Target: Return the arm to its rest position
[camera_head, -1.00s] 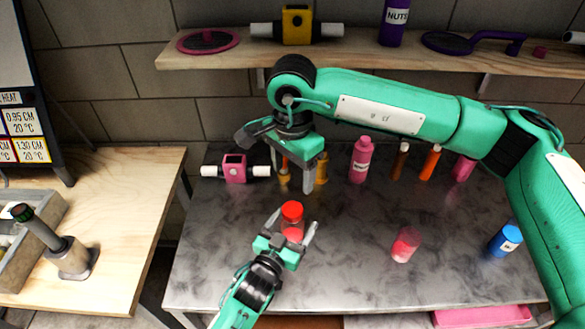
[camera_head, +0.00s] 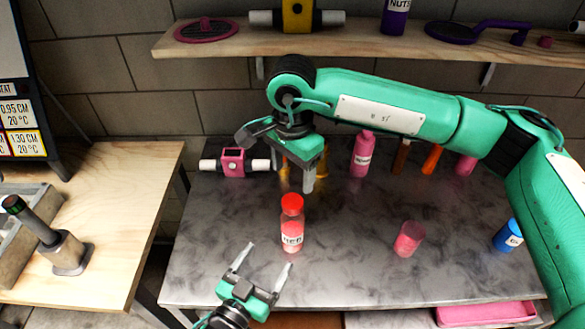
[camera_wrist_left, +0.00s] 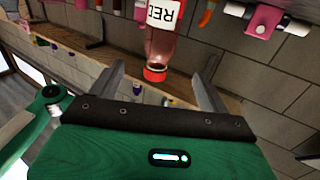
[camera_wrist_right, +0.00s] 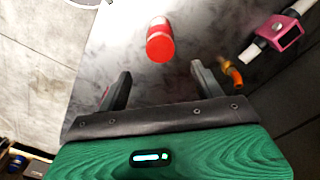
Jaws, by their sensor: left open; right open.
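My left gripper (camera_head: 258,273) is open and empty at the table's front edge in the head view. A red-capped clear bottle (camera_head: 292,226) with a label stands upright on the marbled table beyond its fingertips, apart from them. The bottle also shows between the fingers in the left wrist view (camera_wrist_left: 161,42). My right gripper (camera_head: 300,172) is open above the back of the table, its arm reaching in from the right. In the right wrist view the bottle's red cap (camera_wrist_right: 160,45) lies beyond the open fingers (camera_wrist_right: 157,80), with nothing between them.
A pink device (camera_head: 233,162), a pink bottle (camera_head: 363,155) and orange tools (camera_head: 431,160) stand along the table's back. A pink cup (camera_head: 409,239) and a blue container (camera_head: 507,236) stand at right. A wooden shelf (camera_head: 370,58) runs above. A wooden side table (camera_head: 110,240) is at left.

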